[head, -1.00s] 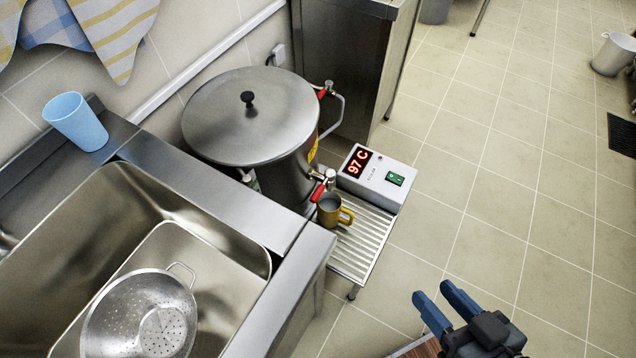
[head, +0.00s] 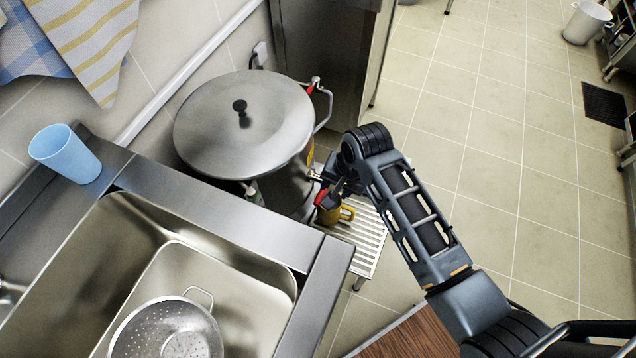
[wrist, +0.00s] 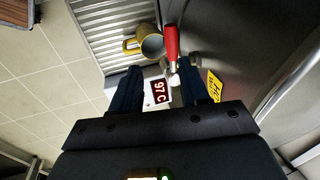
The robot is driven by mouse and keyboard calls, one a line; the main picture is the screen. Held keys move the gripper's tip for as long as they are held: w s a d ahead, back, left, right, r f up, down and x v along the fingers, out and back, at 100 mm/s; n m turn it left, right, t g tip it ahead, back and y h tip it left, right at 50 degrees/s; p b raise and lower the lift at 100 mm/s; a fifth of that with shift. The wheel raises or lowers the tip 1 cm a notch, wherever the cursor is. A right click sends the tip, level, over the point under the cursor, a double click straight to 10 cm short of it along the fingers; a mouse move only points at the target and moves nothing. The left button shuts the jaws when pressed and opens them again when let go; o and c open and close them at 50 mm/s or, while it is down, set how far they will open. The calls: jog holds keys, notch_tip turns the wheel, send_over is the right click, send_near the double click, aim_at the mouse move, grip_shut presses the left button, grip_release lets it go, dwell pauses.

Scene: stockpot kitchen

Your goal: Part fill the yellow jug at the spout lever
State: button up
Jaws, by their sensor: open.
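The yellow jug (head: 347,213) stands on the slatted stand under the spout of the steel stockpot (head: 290,190), partly hidden by my gripper in the head view. In the wrist view the jug (wrist: 133,44) shows its handle and grey inside; I cannot tell how full it is. The red spout lever (wrist: 171,45) sticks out beside the jug's rim; a bit of red also shows in the head view (head: 320,196). My gripper (wrist: 161,72) is open, with one finger either side of the lever's base and holding nothing. I cannot tell whether the fingers touch the lever.
The slatted stand (head: 362,240) holds the jug. A control box display (wrist: 160,92) reads 97 C. The sink (head: 100,235) with a colander (head: 165,330) and a blue cup (head: 65,152) lie left.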

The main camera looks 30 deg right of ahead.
aim_at(324, 192)
jog(key=shift+m+g, duration=0.3)
jog(key=shift+g, duration=0.1)
jog(key=w+f, duration=0.1)
jog(key=f, duration=0.1)
jog(key=w+f, duration=0.1)
jog(key=f, duration=0.1)
jog(key=w+a+f, duration=0.1)
jog(key=f, duration=0.1)
jog(key=shift+w+a+f, duration=0.1)
jog(key=shift+w+f, duration=0.15)
grip_shut()
dwell(0.4)
